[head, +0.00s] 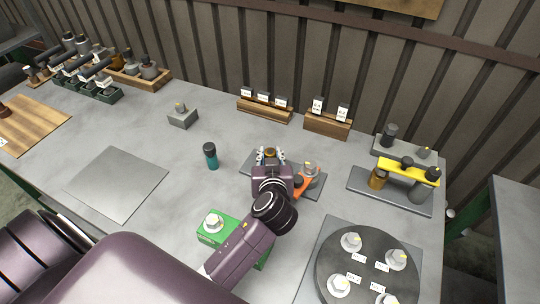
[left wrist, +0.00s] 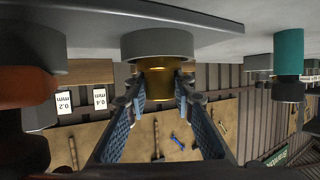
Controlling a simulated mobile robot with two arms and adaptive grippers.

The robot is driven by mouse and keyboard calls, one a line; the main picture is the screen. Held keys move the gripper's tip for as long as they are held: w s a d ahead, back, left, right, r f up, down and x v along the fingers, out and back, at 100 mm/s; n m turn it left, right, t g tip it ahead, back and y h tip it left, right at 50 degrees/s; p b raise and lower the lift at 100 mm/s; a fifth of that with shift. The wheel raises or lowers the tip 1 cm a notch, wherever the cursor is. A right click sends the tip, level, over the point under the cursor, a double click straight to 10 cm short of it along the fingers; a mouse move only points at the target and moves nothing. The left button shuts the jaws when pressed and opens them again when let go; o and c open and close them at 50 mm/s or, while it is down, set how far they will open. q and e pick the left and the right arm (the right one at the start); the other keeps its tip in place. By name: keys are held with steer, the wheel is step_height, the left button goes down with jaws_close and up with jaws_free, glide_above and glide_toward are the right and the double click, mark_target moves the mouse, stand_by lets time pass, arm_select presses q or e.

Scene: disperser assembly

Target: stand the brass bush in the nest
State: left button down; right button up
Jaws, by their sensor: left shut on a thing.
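My left gripper (head: 270,156) is over the grey fixture plate (head: 247,171) near the middle of the table, pointing down. In the left wrist view, which is upside down, its two blue-padded fingers (left wrist: 160,98) are shut on the brass bush (left wrist: 157,82). The bush is in line with a round grey ring (left wrist: 157,45), which looks like the nest, and its end meets the ring. I cannot tell how deep it sits. In the head view the gripper hides the nest and most of the bush. My right gripper is not in view.
On the same plate, close right of my gripper, are an orange part (head: 301,185) and a grey post (head: 312,170). A teal-and-black cylinder (head: 211,156) stands to the left. A green block (head: 213,232) and a dark turntable (head: 368,270) are nearer. The grey mat (head: 115,183) is clear.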

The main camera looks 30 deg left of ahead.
arm_select(q)
steer(key=shift+s+d+r, duration=0.1)
steer(key=shift+s+d, duration=0.05)
steer(key=shift+s, duration=0.1)
steer(key=c, duration=1.7)
jaws_free()
steer(key=shift+f, duration=0.25)
steer(key=shift+o, duration=0.2)
steer(key=shift+s+d+r, duration=0.1)
steer(key=shift+r, duration=0.2)
steer(key=b+v, duration=0.2)
steer(key=v, duration=0.9)
steer(key=shift+s+d+r, duration=0.15)
steer(key=shift+s+r, duration=0.05)
steer(key=shift+s, duration=0.05)
